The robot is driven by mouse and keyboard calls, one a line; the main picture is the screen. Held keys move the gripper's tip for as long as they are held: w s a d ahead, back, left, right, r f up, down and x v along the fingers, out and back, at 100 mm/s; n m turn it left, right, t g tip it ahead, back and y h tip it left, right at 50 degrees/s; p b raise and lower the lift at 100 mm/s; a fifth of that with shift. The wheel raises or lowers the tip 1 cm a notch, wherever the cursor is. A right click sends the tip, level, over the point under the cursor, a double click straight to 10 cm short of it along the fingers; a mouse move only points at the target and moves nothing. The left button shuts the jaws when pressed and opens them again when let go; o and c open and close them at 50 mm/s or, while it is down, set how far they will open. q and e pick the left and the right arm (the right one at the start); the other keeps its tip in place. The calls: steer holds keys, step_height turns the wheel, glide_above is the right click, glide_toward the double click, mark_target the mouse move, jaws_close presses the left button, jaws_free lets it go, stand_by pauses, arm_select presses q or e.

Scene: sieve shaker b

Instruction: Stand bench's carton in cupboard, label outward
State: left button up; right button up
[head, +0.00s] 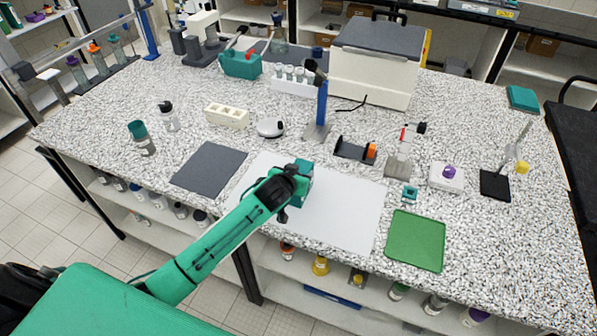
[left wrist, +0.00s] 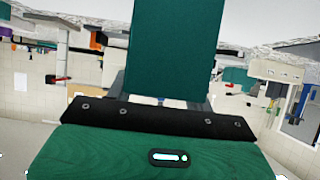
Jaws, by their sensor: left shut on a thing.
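A plain teal carton (head: 306,178) is held at the tip of my left gripper (head: 297,184), above or on the white mat (head: 340,215) at the bench's front. Whether the carton touches the mat cannot be told. In the left wrist view the carton (left wrist: 174,45) is a flat dark teal face between the fingers, and my left gripper (left wrist: 165,103) is shut on it. No label shows on the faces I see. My right gripper is not in view. No closed cupboard is clear; open shelves (head: 320,292) with bottles are under the bench.
A dark grey mat (head: 209,169) lies left of the white mat, a green tray (head: 416,240) right. Behind stand a blue stand (head: 320,112), a white dish (head: 270,128), a test tube rack (head: 293,80) and a large white box (head: 372,70). Bottles (head: 142,138) stand at the left.

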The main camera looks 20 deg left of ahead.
arm_select(q)
steer(key=o, duration=1.2)
steer(key=shift+f, duration=0.1)
steer(key=shift+c, duration=0.2)
